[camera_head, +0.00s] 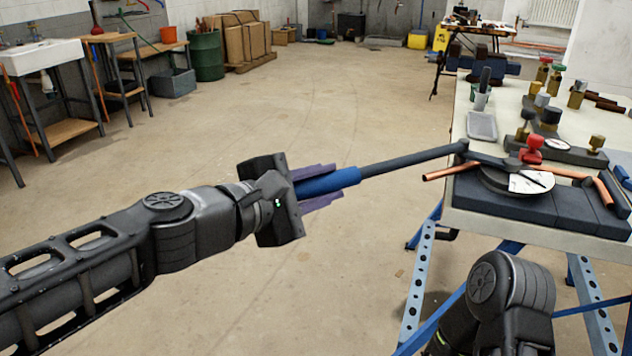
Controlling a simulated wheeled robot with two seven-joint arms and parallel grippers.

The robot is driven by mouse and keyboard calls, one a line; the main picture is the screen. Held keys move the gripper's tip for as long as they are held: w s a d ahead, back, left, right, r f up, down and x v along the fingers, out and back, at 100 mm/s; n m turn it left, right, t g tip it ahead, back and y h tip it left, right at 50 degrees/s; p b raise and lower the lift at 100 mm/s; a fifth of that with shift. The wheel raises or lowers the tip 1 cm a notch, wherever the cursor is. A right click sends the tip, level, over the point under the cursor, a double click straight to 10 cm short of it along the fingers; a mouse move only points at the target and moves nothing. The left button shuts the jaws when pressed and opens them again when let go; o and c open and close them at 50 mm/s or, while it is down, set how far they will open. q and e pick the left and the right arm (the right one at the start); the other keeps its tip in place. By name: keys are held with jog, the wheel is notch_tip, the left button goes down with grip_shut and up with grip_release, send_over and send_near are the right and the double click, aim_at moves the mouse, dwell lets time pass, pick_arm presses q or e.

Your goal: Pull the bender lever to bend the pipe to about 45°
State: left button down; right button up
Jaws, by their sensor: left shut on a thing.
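The bender lever (415,158) is a dark bar with a blue grip (328,183) at its left end. It reaches out to the left past the bench edge. My left gripper (318,186) is shut around the blue grip. The bender (507,183), with a pale round dial, sits on a dark block on the bench. The copper pipe (448,172) passes by the bender, its left end sticking out and another length showing to the right. The bend angle on the dial is too small to read. My right arm shows at the bottom right; its gripper is out of view.
The workbench (470,222) on blue legs stands at the right, with brass valves, a red knob (534,147) and a grey tray (482,126) on it. A white sink (40,57) and a green barrel (206,56) stand along the left wall. The middle floor is clear.

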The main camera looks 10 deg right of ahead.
pick_arm(q)
jog(key=shift+s+d+f, duration=0.2)
jog(key=shift+s+d, duration=0.05)
jog(key=shift+s, duration=0.15)
pick_arm(e)
jog(key=shift+f, duration=0.1)
pick_arm(q)
jog(key=c, duration=1.1)
grip_release()
jog(key=shift+r, duration=0.1)
jog(key=shift+a, duration=0.15)
jog(key=shift+s+a+r, duration=0.15)
jog(key=shift+a, duration=0.05)
jog(key=p+v, duration=0.1)
jog(key=v, duration=0.5)
jog(key=shift+a+r+p, duration=0.1)
jog(key=shift+r+p, duration=0.05)
jog(key=shift+p, duration=0.25)
jog(key=shift+s+a, duration=0.35)
jog(key=shift+s, duration=0.05)
pick_arm(e)
jog(key=shift+s+a+r, duration=0.1)
jog(key=shift+s+r, duration=0.05)
jog(key=shift+r, duration=0.35)
jog(key=shift+s+a+r, duration=0.1)
jog(key=shift+r, duration=0.35)
jog(key=shift+c, duration=0.2)
